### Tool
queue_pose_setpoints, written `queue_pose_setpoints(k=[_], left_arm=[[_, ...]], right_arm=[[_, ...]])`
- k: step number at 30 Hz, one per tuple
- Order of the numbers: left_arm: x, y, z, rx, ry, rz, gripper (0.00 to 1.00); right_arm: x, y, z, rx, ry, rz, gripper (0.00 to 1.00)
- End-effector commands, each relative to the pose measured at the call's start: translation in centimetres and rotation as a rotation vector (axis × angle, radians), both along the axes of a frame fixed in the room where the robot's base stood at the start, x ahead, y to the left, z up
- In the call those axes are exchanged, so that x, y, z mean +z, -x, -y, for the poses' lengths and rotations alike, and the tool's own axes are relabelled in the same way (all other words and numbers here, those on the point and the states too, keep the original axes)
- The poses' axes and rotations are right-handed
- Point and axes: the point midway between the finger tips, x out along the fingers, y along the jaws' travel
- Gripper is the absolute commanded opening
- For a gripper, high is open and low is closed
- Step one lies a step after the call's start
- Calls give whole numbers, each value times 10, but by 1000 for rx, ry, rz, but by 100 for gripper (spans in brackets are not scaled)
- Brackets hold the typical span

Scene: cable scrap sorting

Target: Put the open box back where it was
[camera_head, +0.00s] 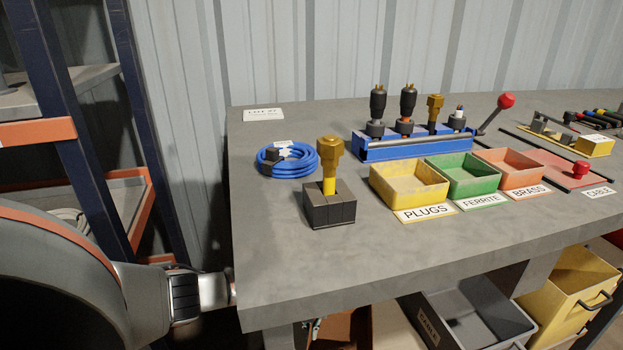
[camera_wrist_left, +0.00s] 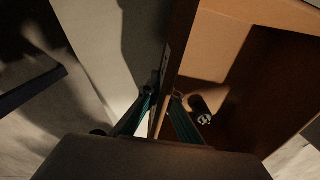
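The open box (camera_wrist_left: 235,80) is brown and shows large in the left wrist view, with a small dark plug-like piece (camera_wrist_left: 201,110) lying inside it. In the head view a brown part of it (camera_head: 338,328) appears to show under the table's front edge; the table hides most of it. My left gripper (camera_wrist_left: 164,98) has one finger on each side of the box's upright wall and looks shut on it. In the head view only my left arm's wrist shows; it passes behind the table's left edge, so the fingers are hidden. My right gripper is in neither view.
The grey workbench (camera_head: 275,285) hangs over the space where my left arm reaches. A grey bin (camera_head: 470,312) and a yellow bin (camera_head: 565,295) stand beneath it to the right. A blue and orange shelf rack (camera_head: 120,110) stands at left.

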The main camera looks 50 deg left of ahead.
Motion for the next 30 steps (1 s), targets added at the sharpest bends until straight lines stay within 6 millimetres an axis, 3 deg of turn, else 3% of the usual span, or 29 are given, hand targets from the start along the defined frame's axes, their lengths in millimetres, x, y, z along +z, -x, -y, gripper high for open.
queue_pose_setpoints(k=[16, 19, 30], left_arm=[[-11, 1, 0, 1, 0, -1, 0], [-10, 0, 0, 0, 0, 0, 24], [-9, 1, 0, 0, -1, -1, 24]], right_arm=[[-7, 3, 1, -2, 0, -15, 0], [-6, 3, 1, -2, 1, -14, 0], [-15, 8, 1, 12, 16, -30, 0]])
